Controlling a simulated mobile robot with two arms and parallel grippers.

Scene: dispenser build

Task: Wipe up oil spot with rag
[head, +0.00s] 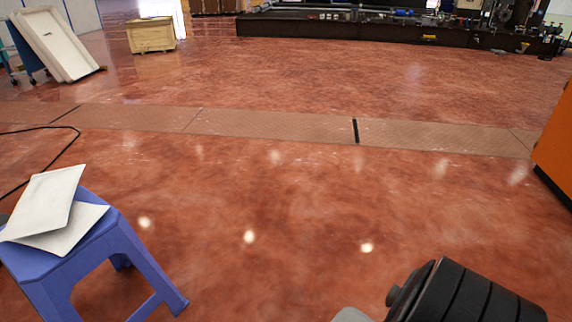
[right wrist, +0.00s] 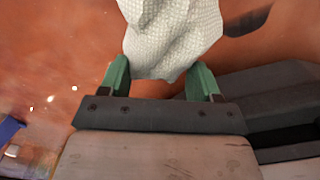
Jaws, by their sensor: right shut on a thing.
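My right gripper (right wrist: 160,68) shows in the right wrist view with its two green fingers shut on a white, textured rag (right wrist: 172,35). The rag hangs crumpled beyond the fingertips, above the reddish floor. A dark patch (right wrist: 246,22) lies on the floor beside the rag; I cannot tell whether it is the oil spot or a shadow. In the head view no clear oil spot stands out on the mottled floor. The right gripper and rag are out of the head view, and my left gripper is in neither view.
A blue stool (head: 150,262) with white sheets (head: 50,212) on it stands at lower left. A black cable (head: 66,150) lies behind it. An orange cabinet (head: 556,145) is at the right edge. A wooden crate (head: 151,36) stands far back. The middle floor is clear.

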